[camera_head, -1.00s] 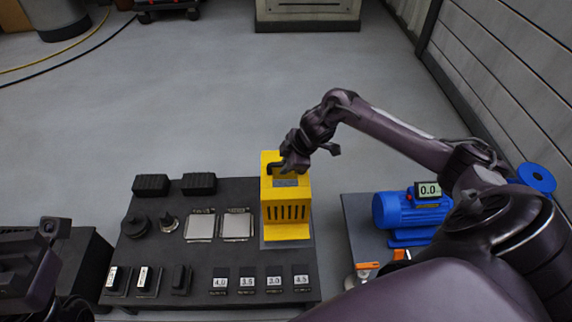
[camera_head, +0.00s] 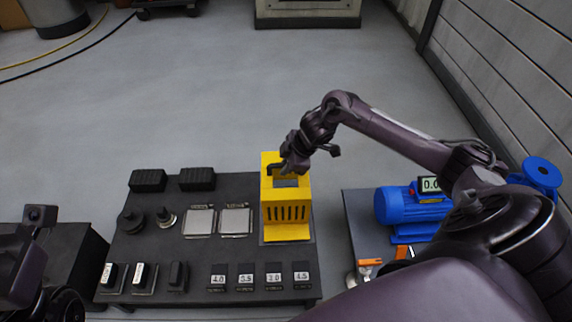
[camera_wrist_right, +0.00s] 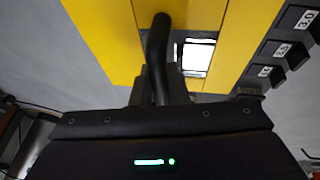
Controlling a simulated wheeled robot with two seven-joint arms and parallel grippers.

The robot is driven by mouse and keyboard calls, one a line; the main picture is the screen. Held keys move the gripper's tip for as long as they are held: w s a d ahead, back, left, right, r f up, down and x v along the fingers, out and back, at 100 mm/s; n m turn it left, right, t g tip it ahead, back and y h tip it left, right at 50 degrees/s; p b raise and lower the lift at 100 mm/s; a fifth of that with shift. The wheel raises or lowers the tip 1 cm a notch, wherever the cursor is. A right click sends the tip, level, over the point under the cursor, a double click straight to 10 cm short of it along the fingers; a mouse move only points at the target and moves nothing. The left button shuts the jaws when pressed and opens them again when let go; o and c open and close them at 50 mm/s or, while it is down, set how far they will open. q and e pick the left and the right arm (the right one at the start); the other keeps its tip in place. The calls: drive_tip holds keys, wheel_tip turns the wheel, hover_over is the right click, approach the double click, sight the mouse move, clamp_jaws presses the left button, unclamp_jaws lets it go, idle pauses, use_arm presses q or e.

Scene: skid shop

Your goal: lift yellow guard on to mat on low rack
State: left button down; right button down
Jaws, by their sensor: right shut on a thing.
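The yellow guard (camera_head: 287,212) is a slotted, box-like cover with an open top. It stands upright at the right end of the low dark rack (camera_head: 205,251), over a grey mat (camera_head: 264,240) whose edge shows around its base. My right gripper (camera_head: 284,170) is at the top of the guard, shut on its dark handle. The right wrist view shows the handle (camera_wrist_right: 158,60) running into the gripper, with the yellow guard (camera_wrist_right: 105,40) around it. I cannot tell if the guard's base touches the mat. Part of my left arm shows at the lower left; its fingers are not visible.
The rack also holds black blocks (camera_head: 197,179), silver plates (camera_head: 235,221), several numbered blocks (camera_head: 273,280) and round dark parts (camera_head: 131,221). A blue motor (camera_head: 398,207) sits on a separate stand to the right. A panelled wall (camera_head: 500,90) lies further right. Open floor lies behind.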

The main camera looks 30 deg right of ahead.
drive_tip(key=shift+s+f+p, duration=0.15)
drive_tip(key=shift+p, duration=0.45)
idle(0.6)
drive_tip(key=shift+f, duration=0.5)
idle(0.5)
drive_tip(key=c, duration=0.9)
unclamp_jaws()
drive_tip(key=shift+s+f, duration=0.1)
drive_tip(key=shift+o, duration=0.2)
